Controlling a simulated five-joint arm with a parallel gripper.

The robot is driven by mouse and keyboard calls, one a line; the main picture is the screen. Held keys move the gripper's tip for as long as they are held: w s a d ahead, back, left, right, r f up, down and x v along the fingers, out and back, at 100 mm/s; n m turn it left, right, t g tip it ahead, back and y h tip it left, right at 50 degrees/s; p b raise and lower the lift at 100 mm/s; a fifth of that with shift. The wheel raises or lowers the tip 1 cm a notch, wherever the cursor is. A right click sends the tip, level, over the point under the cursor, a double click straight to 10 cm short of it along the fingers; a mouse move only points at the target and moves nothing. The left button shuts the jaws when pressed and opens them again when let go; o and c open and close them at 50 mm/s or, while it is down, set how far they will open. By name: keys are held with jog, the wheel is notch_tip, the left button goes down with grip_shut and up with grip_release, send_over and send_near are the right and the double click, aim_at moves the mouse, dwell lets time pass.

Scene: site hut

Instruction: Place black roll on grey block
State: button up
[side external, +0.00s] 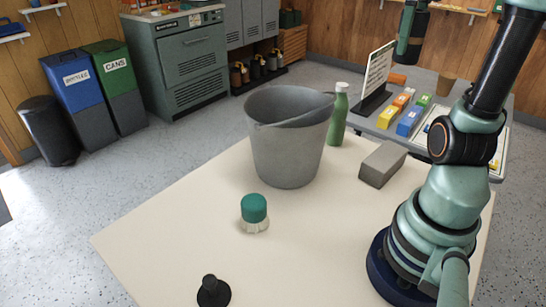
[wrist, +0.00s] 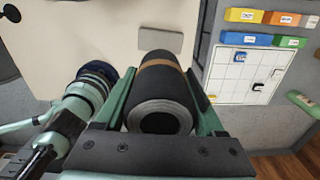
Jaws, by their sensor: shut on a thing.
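The black roll (wrist: 157,84), with a brown band around it and a pale spiral end, is held between the green fingers of my gripper (wrist: 165,78) in the wrist view. In the side view my gripper (side external: 408,46) is high at the top right, partly cut off by the frame. The grey block (side external: 383,164) lies flat on the cream table, right of the bucket. In the wrist view the grey block (wrist: 160,40) shows beyond the roll, apart from it. My gripper is well above the table.
A large grey bucket (side external: 287,150) stands left of the block, with a green bottle (side external: 338,118) behind it. A green-topped brush (side external: 254,211) and a black knobbed object (side external: 213,292) stand nearer the front. A side table (side external: 378,125) behind holds coloured boxes and a sign.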

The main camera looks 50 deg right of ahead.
aim_at(413, 61)
jog(key=shift+s+d+f+m, duration=0.15)
jog(key=shift+s+m, duration=0.35)
jog(key=shift+s, duration=0.45)
notch_tip(413, 61, down, 4)
jog(key=shift+f, duration=0.2)
notch_tip(413, 61, down, 21)
jog(key=shift+r, duration=0.15)
jog(key=o, duration=1.5)
jog(key=shift+c, duration=0.2)
